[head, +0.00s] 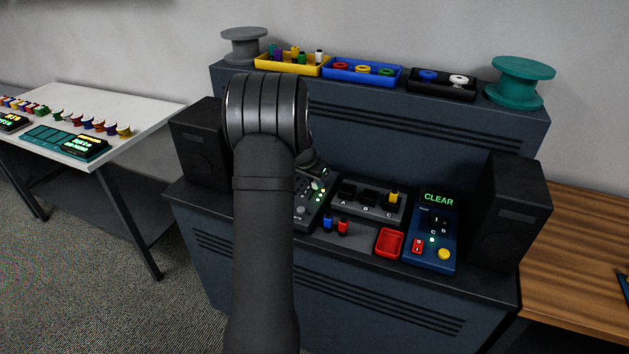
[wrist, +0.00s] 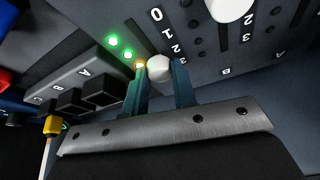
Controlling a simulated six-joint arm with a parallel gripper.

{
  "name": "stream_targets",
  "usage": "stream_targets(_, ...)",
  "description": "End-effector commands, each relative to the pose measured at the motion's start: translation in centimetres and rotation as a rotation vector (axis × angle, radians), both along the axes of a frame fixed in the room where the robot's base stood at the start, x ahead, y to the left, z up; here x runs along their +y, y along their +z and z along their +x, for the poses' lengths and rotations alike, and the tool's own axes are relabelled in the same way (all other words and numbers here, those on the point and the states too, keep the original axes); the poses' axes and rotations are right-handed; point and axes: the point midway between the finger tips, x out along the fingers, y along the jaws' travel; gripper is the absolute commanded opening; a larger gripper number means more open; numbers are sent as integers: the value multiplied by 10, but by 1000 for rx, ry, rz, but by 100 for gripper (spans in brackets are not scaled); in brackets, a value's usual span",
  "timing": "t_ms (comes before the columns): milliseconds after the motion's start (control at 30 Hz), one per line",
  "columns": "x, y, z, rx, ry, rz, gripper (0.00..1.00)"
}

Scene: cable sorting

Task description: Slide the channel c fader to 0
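The fader panel (head: 325,190) is partly hidden behind my arm in the head view. In the wrist view its face (wrist: 205,60) shows a printed scale of 0 to 3 and the letters A and B. A white round fader knob (wrist: 160,68) stands near the 3 end of its scale, in the column left of B, which fits channel C; its own letter is hidden. My gripper (wrist: 160,75) has one teal finger on each side of this knob, close against it, and looks shut on it. Another white knob (wrist: 230,8) sits in the B column.
A dark block with sockets A, B, C (head: 365,202) holds a yellow plug.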

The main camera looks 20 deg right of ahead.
Motion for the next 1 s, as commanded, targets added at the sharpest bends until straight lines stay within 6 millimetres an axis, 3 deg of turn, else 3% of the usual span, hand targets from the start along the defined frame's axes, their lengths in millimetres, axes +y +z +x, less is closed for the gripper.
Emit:
stream_targets(233, 4, 1, -4, 0, 0, 0, 0)
stream_targets(567, 34, 1, -34, 0, -1, -1, 0)
stream_targets(900, 37, 0, -37, 5, -2, 2, 0)
stream_targets(933, 37, 0, -37, 5, -2, 2, 31)
stream_targets(1000, 37, 0, -37, 4, -2, 1, 44)
